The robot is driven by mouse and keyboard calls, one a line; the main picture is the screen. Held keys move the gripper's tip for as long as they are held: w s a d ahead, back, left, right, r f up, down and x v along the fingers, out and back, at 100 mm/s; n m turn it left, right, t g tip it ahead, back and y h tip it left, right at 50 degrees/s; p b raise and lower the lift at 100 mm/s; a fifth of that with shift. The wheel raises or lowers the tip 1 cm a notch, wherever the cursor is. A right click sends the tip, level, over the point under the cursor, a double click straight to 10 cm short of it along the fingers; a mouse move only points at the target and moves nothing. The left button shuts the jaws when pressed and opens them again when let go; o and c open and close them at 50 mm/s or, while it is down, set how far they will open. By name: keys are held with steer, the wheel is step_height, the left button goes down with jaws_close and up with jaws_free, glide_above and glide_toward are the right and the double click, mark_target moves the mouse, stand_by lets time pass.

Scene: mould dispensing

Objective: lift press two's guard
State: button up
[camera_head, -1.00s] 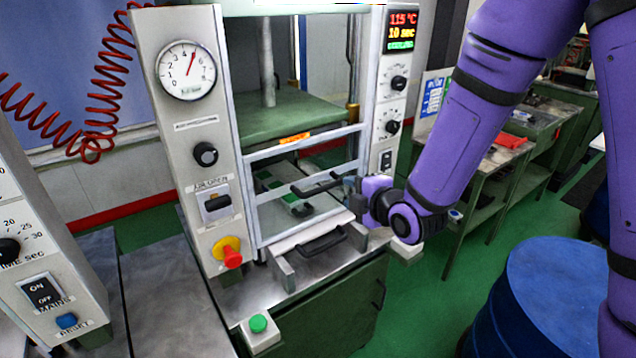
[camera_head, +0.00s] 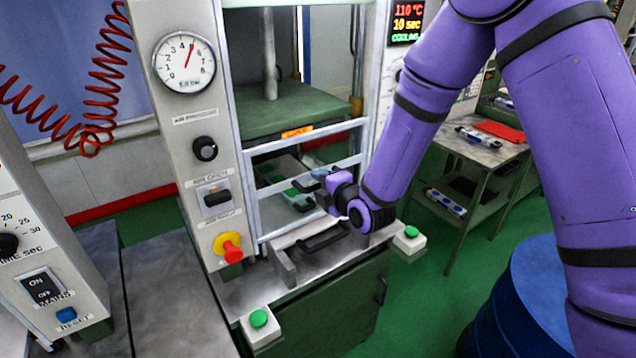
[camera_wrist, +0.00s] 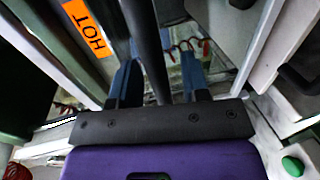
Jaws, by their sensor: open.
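The press (camera_head: 208,105) in the middle has a guard (camera_head: 310,134), a silver frame with cross bars and a see-through panel, standing low across the front opening. My gripper (camera_head: 312,184) is in front of the guard's lower part, at its dark bar handle, and mostly hides the handle. In the wrist view, the dark handle bar (camera_wrist: 146,45) runs lengthwise between the two blue fingers of my open gripper (camera_wrist: 160,75). I cannot tell whether either finger touches it.
An orange HOT label (camera_wrist: 88,27) is close by in the wrist view. A tray with a dark handle (camera_head: 324,237) lies below the gripper. Green buttons (camera_head: 258,318) flank the press front. A blue drum (camera_head: 515,300) stands at right, a side table (camera_head: 490,150) behind.

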steer(key=shift+w+a+f, duration=0.2)
steer(key=shift+w+a, duration=0.2)
steer(key=shift+w, duration=0.2)
steer(key=shift+c, duration=0.3)
jaws_close()
steer(key=shift+r, duration=0.1)
step_height(320, 180, up, 25)
steer(key=shift+o, duration=0.3)
jaws_free()
steer(key=shift+s, duration=0.1)
